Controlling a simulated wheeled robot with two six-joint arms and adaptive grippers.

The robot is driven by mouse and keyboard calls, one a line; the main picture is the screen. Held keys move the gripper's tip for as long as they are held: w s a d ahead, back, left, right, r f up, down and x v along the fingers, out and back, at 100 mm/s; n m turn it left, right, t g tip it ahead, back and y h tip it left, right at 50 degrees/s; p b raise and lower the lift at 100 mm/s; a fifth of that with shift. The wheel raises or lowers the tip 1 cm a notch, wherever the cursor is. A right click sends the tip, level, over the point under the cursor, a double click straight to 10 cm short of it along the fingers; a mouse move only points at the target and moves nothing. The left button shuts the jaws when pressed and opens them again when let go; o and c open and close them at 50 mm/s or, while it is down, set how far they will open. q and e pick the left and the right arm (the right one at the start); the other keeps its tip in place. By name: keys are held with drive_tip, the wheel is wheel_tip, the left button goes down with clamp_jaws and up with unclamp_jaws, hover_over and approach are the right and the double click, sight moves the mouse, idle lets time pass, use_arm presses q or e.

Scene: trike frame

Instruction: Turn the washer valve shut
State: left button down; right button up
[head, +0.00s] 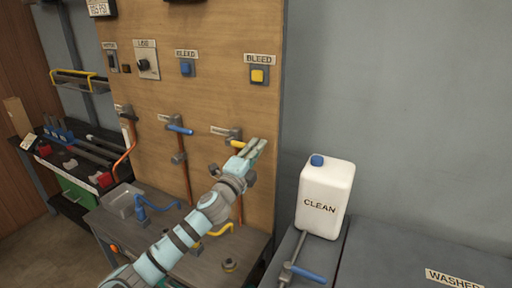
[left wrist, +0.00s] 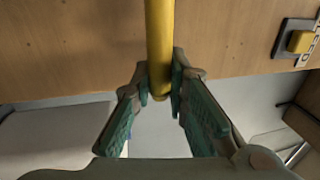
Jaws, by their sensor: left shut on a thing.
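A valve on the wooden panel has a yellow lever (head: 238,143) that sticks out from a pipe below a small label, too small to read. My left gripper (head: 257,148) is at the free end of this lever. In the left wrist view the yellow lever (left wrist: 160,45) runs down between the two fingers of my left gripper (left wrist: 161,90), which is shut on its end. The lever's pivot is out of that view. My right gripper is not in view.
A blue-lever valve (head: 180,129) is to the left on the panel. Another blue lever (head: 309,274) lies beside the washer lid (head: 400,262), below the white CLEAN jug (head: 325,195). A yellow BLEED button (head: 258,75) is above. A bench (head: 105,222) stands below the panel.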

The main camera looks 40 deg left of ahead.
use_arm(q)
drive_tip(key=shift+f, duration=0.15)
drive_tip(key=c, duration=1.5)
unclamp_jaws()
drive_tip(key=shift+c, duration=0.2)
drive_tip(key=v, duration=1.2)
drive_tip(key=shift+a, duration=0.1)
